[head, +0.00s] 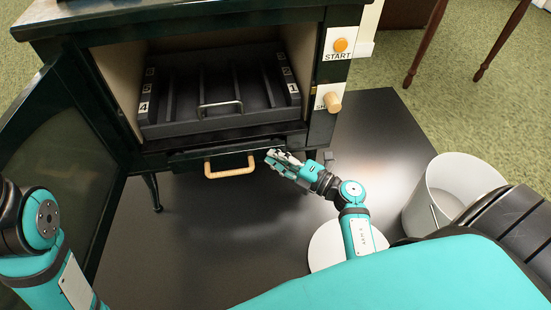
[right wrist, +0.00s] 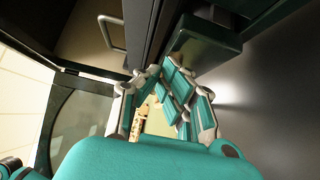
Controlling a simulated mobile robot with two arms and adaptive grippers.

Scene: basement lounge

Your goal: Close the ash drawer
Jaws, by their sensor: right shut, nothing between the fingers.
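The ash drawer (head: 188,161) is a low dark front with a pale wooden bar handle (head: 230,166), under the open stove (head: 325,73). Its front seems to stand slightly proud of the stove body; how far is hard to tell. My right gripper (head: 270,157) is shut and empty, with its tips at the right end of the drawer front, right of the handle. I cannot tell whether they touch it. In the right wrist view the shut fingers (right wrist: 158,72) point at the dark stove edge, and part of the wooden handle (right wrist: 138,122) shows between them. My left gripper is out of view.
The stove door (head: 60,150) hangs open at the left. A dark grate tray (head: 215,124) with a metal handle sits inside the stove. A white bucket (head: 450,185) stands on the dark floor plate (head: 200,245).

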